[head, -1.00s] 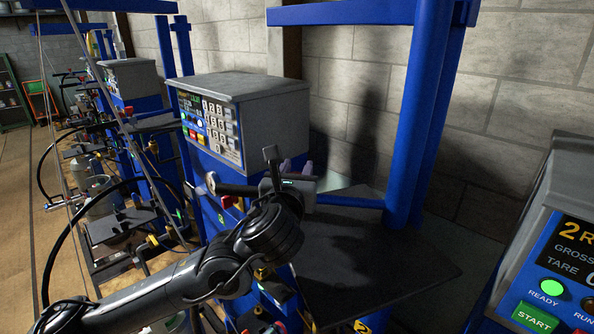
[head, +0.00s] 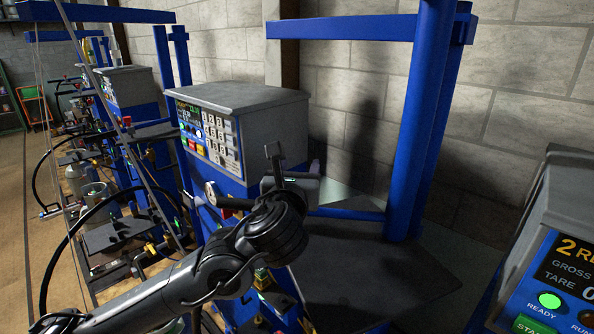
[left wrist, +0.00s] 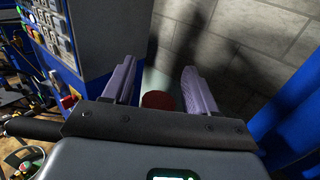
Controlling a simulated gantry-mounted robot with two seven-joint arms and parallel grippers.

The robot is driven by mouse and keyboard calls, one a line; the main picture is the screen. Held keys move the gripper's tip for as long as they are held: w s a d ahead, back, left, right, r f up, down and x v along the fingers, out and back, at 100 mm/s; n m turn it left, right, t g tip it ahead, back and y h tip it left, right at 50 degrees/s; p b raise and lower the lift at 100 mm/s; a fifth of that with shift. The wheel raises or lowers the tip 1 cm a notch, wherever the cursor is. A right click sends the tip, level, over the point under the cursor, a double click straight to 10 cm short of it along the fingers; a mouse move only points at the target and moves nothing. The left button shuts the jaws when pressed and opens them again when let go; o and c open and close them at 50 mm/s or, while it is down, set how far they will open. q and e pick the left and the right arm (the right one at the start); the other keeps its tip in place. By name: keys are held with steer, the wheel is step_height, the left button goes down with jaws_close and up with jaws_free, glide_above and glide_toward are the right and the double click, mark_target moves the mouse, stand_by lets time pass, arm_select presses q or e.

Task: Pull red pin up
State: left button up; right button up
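My left gripper (left wrist: 158,75) is open in the left wrist view, with its two purple fingers apart. A round red piece (left wrist: 158,100) shows between the finger bases, partly hidden behind the gripper's dark front plate; I cannot tell whether it is the red pin's top. Another red part (left wrist: 68,102) lies left of the fingers, beside the blue scale body. In the head view the left gripper (head: 310,170) is in front of the scale's grey side, above the dark platform, its fingers mostly hidden. A red part (head: 229,212) shows left of my wrist.
The blue scale's keypad box (head: 250,120) stands just behind my left gripper. A blue upright post (head: 420,120) rises to the right. The dark platform (head: 370,275) looks bare. Another display box (head: 555,250) stands at the right edge.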

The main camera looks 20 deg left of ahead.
arm_select(q)
steer(key=shift+s+f, duration=0.1)
steer(key=shift+s, duration=0.05)
steer(key=shift+s, duration=0.25)
steer(key=s+d, duration=0.1)
steer(key=s, duration=0.9)
steer(key=shift+b, duration=0.45)
